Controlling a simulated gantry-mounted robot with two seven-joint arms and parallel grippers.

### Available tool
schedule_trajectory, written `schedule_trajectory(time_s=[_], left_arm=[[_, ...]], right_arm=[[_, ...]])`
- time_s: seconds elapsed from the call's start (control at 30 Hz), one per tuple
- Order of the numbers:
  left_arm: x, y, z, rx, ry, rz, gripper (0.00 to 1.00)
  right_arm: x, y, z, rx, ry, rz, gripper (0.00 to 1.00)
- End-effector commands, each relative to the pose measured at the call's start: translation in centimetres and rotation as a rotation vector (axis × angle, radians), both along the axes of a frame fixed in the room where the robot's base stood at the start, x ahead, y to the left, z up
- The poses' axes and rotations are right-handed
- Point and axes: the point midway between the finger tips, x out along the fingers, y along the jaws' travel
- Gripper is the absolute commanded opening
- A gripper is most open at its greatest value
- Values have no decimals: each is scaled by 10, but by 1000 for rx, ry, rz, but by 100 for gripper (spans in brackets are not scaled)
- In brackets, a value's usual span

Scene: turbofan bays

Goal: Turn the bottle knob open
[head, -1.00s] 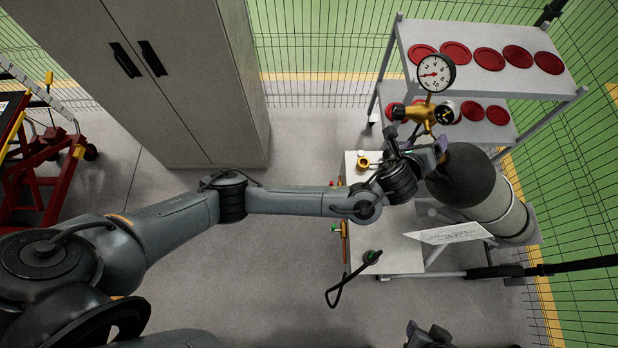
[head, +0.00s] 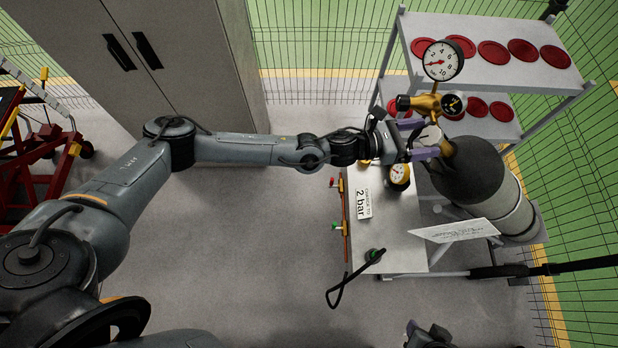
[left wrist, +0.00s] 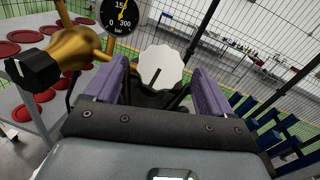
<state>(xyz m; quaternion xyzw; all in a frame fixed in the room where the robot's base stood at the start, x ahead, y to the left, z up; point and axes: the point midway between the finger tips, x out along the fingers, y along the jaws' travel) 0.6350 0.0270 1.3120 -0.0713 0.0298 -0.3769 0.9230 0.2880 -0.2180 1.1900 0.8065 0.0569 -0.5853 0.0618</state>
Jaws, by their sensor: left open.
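The bottle knob (left wrist: 160,67) is a white scalloped disc with a dark line on it, seen in the left wrist view. My left gripper (head: 427,138) is open at the neck of the gas bottle (head: 468,172) in the head view. Its purple fingers stand either side of the knob in the left wrist view, with visible gaps between fingers and knob. In the head view the gripper partly hides the knob. A dark part at the bottom edge of the head view may be my right gripper (head: 430,336); its jaws cannot be made out.
A brass regulator (head: 432,102) with a black knob and gauges sits just behind my left gripper. A white table (head: 400,240) with a "2 bar" sign (head: 364,198) and a small gauge stands in front. Behind is a shelf (head: 480,25) with red discs. A grey cabinet (head: 190,60) stands left.

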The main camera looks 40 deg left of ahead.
Motion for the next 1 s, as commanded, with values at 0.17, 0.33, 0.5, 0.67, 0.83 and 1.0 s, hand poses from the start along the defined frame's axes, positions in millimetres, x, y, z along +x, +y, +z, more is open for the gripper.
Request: schedule_trajectory(time_s=[0.17,0.33,0.5,0.67,0.83,1.0], left_arm=[[-24,25,-4,-1,2,3,84],[-49,48,-4,-2,2,3,84],[-69,52,-15,-11,39,-3,84],[-86,45,-40,-24,97,-9,84],[-108,30,-62,-64,164,-16,84],[-133,9,-71,-141,230,-22,84]], right_arm=[[0,-1,-15,-5,1,5,43],[-1,-1,-27,-6,1,4,43],[-1,-1,-28,-5,5,4,43],[-1,0,-23,-2,2,2,43],[-1,0,-19,1,2,0,43],[-1,1,-14,2,2,-1,43]])
